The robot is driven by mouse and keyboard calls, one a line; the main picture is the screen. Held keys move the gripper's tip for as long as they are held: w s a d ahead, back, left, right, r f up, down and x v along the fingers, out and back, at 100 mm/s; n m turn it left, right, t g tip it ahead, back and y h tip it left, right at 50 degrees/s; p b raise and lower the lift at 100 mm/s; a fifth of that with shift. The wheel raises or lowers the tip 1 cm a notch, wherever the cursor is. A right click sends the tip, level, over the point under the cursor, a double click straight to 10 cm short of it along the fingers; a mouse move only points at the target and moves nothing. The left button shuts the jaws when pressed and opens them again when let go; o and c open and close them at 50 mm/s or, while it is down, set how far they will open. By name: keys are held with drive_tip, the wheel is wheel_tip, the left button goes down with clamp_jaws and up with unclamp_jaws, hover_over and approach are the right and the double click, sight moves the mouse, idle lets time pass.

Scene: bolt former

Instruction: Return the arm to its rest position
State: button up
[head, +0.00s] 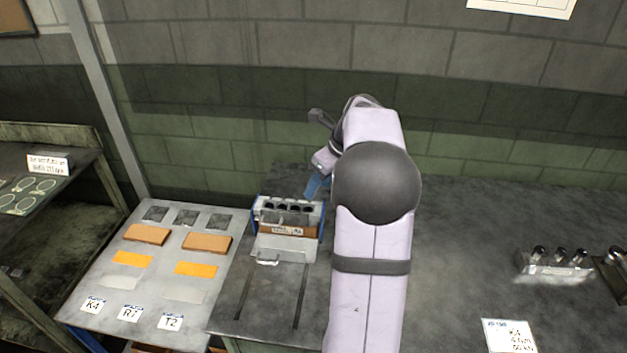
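My arm (370,260), pale lilac with a dark grey elbow joint, rises from the bottom middle of the head view. It reaches forward over the dark workbench and bends at its far end. The wrist end (322,160) shows just left of the upper arm, above and behind a small blue-sided fixture. A blue part (317,184) shows below the wrist; I cannot tell whether it belongs to the gripper. The gripper's fingers are too small and partly hidden to make out, so their opening cannot be told.
The fixture (286,250) has a row of dark holes and a front handle. A light board (115,290) with brown blocks, orange strips and labels lies left. A metal rack (553,266) with pins and a card (509,337) are right. A wall stands behind.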

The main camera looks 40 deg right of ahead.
drive_tip(key=s+a+f+n+g, duration=0.1)
drive_tip(key=s+a+f+n, duration=0.2)
drive_tip(key=a+n, duration=0.55)
drive_tip(key=s+a+f+n+g, duration=0.2)
drive_tip(key=s+a+f+n, duration=0.1)
drive_tip(key=a+n, duration=0.5)
drive_tip(key=s+a+f+n+g, duration=0.1)
drive_tip(key=s+a+f+n, duration=0.2)
drive_tip(key=s+a+n, duration=0.3)
drive_tip(key=s+a+f+n+h, duration=0.1)
drive_tip(key=s+a+f+n, duration=0.1)
drive_tip(key=s+a+n, duration=0.4)
drive_tip(key=s+n, duration=0.3)
drive_tip(key=n, duration=0.2)
drive_tip(key=shift+f+g, duration=0.4)
